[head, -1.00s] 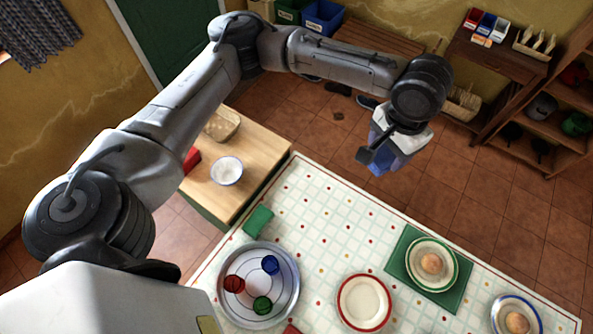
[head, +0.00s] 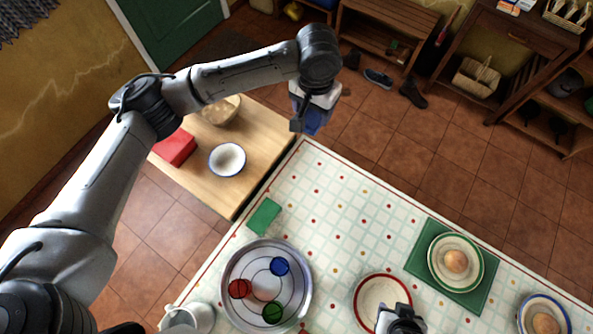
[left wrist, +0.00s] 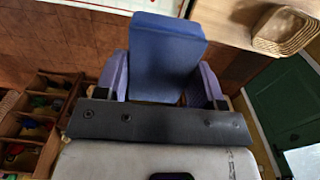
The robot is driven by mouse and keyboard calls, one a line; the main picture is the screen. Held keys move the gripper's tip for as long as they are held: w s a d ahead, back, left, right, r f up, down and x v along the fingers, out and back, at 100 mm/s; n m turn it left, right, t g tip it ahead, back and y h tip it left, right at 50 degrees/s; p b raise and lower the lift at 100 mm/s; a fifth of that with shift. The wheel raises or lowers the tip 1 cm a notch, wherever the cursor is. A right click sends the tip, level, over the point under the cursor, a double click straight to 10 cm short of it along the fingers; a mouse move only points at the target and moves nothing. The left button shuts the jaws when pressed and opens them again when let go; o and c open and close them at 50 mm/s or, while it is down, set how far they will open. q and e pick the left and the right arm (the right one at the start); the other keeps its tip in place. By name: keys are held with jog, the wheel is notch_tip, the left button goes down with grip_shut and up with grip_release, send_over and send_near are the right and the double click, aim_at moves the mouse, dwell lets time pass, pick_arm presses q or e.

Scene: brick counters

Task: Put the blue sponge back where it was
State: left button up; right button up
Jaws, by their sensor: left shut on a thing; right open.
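My left gripper (head: 308,122) is shut on the blue sponge (head: 314,121), holding it in the air near the far left corner of the checked tablecloth. In the left wrist view the blue sponge (left wrist: 166,55) sits upright between the two purple-looking fingers (left wrist: 163,80). My right gripper (head: 400,320) shows only in part at the bottom edge, dark, in front of the red-rimmed plate; it holds nothing that I can see.
A green sponge (head: 264,216) lies near the cloth's left edge. Behind the round tray (head: 235,305) with red, blue and green cups is a wooden counter (head: 250,180) bearing a red block (head: 175,147), a white bowl (head: 227,159) and a basket (head: 222,110). The cloth's middle (head: 345,215) is clear.

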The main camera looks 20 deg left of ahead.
pick_arm(q)
jog(key=w+d+f+b, duration=0.1)
jog(key=d+f+b, duration=0.15)
jog(key=f, duration=0.55)
jog(key=d+f+b, duration=0.2)
jog(key=f+b, duration=0.2)
jog(key=f, duration=0.4)
jog(key=b, duration=0.7)
send_over(301, 168)
jog(key=shift+m, duration=0.3)
notch_tip(301, 168, down, 19)
jog(key=shift+a+f, duration=0.1)
jog(key=shift+f, duration=0.05)
pick_arm(e)
notch_tip(301, 168, down, 16)
jog(key=shift+a+r, duration=0.1)
jog(key=shift+r, duration=0.1)
pick_arm(q)
notch_tip(301, 168, down, 3)
jog(key=shift+f+b, duration=0.2)
jog(key=shift+b, duration=0.25)
pick_arm(e)
jog(key=shift+f, duration=0.6)
pick_arm(q)
jog(key=shift+f, duration=0.3)
pick_arm(e)
jog(key=shift+a, duration=0.1)
pick_arm(q)
jog(key=shift+f, duration=0.15)
